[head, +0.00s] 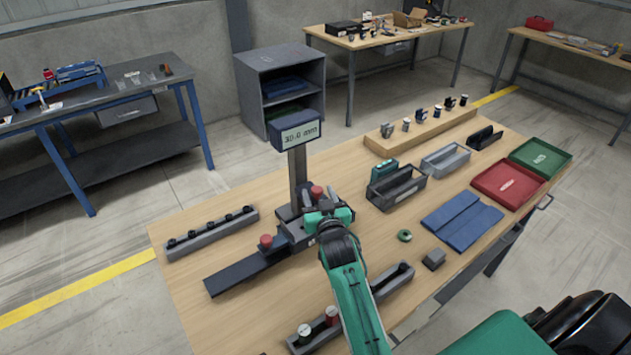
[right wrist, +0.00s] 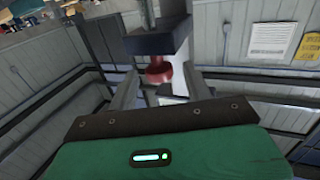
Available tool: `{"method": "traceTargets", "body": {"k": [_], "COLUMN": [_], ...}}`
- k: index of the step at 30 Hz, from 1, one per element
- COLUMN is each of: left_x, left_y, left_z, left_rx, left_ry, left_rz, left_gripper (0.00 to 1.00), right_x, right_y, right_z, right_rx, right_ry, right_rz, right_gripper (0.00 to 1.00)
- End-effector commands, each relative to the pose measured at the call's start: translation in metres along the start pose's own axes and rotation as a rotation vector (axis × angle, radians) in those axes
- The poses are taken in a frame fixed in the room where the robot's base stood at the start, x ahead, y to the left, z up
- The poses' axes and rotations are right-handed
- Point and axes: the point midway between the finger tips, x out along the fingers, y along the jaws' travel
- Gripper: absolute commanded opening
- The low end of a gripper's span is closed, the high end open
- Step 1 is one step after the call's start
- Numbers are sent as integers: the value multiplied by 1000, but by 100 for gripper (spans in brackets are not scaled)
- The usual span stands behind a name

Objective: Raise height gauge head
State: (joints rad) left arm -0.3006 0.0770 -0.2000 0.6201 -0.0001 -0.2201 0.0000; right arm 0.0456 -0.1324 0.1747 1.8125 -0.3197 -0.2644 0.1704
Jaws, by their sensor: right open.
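The height gauge stands on the wooden table, with a dark upright column (head: 298,175) and a display (head: 300,136) reading 30.0 mm on top. My right gripper (head: 318,207) is at the gauge, close to the column's right side, and partly hides it. In the right wrist view a dark block (right wrist: 158,38), seemingly the gauge head, has a red knob (right wrist: 160,72) below it. The open fingers of my right gripper (right wrist: 160,88) stand on either side of the red knob. Contact cannot be told. My left gripper is out of view.
A red-topped part (head: 266,242) sits at the dark rail (head: 245,272) left of the gauge. A grey strip (head: 210,235) holds several black parts. Grey bins (head: 396,190), blue cloths (head: 462,220), a red tray (head: 510,187) and a green tray (head: 541,158) lie to the right.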

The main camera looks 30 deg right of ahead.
Motion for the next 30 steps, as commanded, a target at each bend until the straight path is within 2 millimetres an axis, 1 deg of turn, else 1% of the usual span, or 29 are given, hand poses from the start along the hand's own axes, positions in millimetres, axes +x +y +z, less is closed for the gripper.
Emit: {"method": "traceTargets", "body": {"k": [1, 3, 9, 13, 20, 21, 23, 24, 26, 28, 29, 30], "left_x": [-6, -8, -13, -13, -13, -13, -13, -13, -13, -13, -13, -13], "left_y": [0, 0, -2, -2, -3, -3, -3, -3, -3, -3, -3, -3], "left_z": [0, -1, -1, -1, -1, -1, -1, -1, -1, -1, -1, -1], "left_rx": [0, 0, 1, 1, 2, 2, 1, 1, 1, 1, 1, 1], "left_ry": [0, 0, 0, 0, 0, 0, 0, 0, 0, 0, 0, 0], "left_rz": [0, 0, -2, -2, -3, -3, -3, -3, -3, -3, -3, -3], "left_gripper": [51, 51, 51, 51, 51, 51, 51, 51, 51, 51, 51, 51], "right_x": [9, 19, 37, 41, 41, 41, 41, 41, 41, 41, 41, 41], "right_y": [0, 0, 0, 0, 0, 0, 0, 0, 0, 0, 0, 0], "right_z": [-3, -2, -1, 0, 1, 0, 0, 0, 0, 0, 0, 0], "right_rx": [-1, -1, 1, 1, 0, 0, 0, 0, 0, 0, 0, 0], "right_ry": [-1, -1, -1, -1, -1, -1, -1, -1, -1, -1, -1, -1], "right_rz": [0, 1, 0, 0, 0, 0, 0, 0, 0, 0, 0, 0], "right_gripper": [50, 50, 50, 50, 50, 48, 37, 29, 17, 3, 0, 0]}}
